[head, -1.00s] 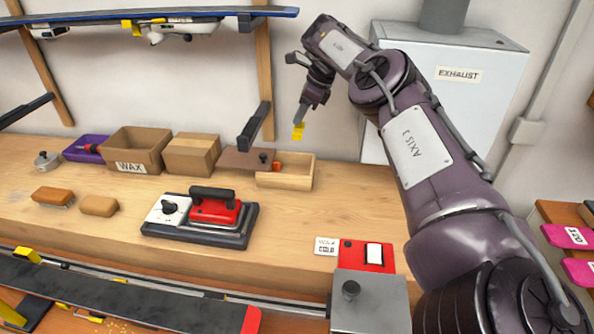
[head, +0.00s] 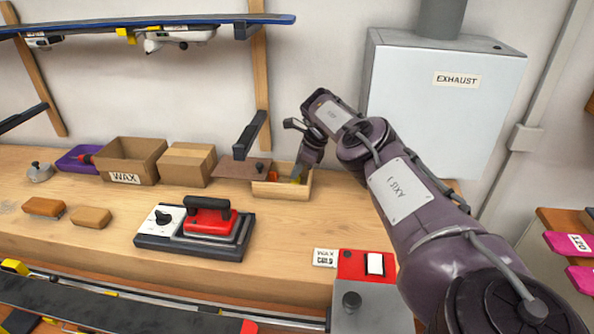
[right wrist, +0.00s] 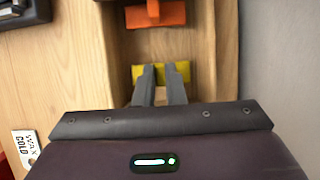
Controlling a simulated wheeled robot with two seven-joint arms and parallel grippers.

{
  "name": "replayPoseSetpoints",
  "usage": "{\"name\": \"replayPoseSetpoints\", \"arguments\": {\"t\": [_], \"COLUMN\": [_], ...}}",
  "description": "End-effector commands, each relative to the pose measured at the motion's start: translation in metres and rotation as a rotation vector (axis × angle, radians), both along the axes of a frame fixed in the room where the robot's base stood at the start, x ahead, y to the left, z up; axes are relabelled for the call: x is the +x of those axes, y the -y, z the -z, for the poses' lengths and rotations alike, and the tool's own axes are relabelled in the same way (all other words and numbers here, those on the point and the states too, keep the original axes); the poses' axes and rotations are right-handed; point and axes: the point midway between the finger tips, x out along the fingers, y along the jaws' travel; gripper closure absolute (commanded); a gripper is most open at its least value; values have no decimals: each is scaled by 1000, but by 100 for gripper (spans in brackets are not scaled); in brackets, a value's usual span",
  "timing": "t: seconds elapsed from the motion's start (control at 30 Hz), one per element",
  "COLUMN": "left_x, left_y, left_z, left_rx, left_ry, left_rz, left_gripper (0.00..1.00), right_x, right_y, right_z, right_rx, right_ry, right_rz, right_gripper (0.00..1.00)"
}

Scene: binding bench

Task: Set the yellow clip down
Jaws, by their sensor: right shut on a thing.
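The yellow clip (right wrist: 176,72) is between the fingertips of my right gripper (right wrist: 161,76), which is shut on it. In the right wrist view the clip is over the inside of a wooden tray (right wrist: 203,50). In the head view the gripper (head: 299,177) reaches down into the right part of the tray (head: 270,190), and only a little of the clip (head: 296,181) shows. I cannot tell whether the clip touches the tray floor. My left gripper is not in view.
An orange piece (right wrist: 155,14) lies in the same tray, apart from the clip. A brown flat board (head: 240,168) adjoins the tray's left side. A cardboard box (head: 187,164) and the WAX box (head: 131,160) stand further left. A red iron (head: 208,217) sits in front.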

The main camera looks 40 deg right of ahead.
Motion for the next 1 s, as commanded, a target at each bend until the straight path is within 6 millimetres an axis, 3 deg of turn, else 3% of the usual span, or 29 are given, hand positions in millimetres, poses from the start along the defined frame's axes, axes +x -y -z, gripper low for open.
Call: {"name": "replayPoseSetpoints", "arguments": {"t": [0.2,0.23,0.4,0.77,1.0], "left_x": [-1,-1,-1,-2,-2], "left_y": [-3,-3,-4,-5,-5], "left_z": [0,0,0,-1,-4], "left_rx": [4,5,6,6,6], "left_ry": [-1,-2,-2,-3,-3], "left_rz": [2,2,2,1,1], "left_gripper": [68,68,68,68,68], "right_x": [-1,-1,-1,-2,-15], "right_y": [0,0,0,2,13], "right_z": [1,2,1,-5,-46], "right_rx": [0,0,0,1,1], "right_ry": [-3,-3,-3,-1,3], "right_rz": [-1,-1,-1,2,3], "right_gripper": [100,89,68,68,68]}}
